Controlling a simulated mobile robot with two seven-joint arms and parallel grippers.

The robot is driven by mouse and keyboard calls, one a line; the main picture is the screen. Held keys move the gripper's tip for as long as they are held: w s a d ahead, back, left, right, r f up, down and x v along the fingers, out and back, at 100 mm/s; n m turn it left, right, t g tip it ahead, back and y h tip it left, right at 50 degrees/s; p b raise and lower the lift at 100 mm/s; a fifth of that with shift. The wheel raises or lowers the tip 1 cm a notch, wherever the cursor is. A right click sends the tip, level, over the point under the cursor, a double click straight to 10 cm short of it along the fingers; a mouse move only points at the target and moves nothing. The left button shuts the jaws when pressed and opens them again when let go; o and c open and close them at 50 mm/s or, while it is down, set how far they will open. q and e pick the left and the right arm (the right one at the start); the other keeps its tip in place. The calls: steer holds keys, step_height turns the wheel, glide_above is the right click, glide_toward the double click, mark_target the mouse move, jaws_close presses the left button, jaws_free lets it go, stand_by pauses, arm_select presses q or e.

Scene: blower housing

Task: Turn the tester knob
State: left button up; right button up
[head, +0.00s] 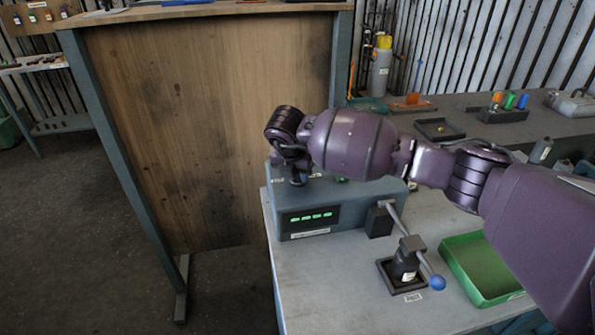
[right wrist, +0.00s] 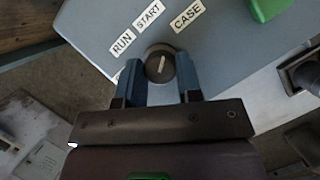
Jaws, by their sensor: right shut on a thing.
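The tester is a blue-grey box (head: 350,205) on the near left corner of the bench, with a lit green display on its front. In the right wrist view its top face carries labels RUN, START and CASE beside a dark round knob (right wrist: 160,64). A pale line on the knob points roughly toward the labels. My right gripper (right wrist: 160,76) is shut on the knob, one blue finger on each side. In the head view my right wrist hides the knob, and the right gripper (head: 298,180) shows only partly above the tester. My left gripper is not in view.
A wooden panel (head: 205,130) stands left of the bench. A black tray (head: 440,129) sits farther back. The bench front is clear.

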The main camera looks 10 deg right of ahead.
steer(key=shift+m+g+h, duration=0.3)
steer(key=shift+m+g, duration=0.1)
steer(key=shift+m, duration=1)
steer(key=o, duration=0.9)
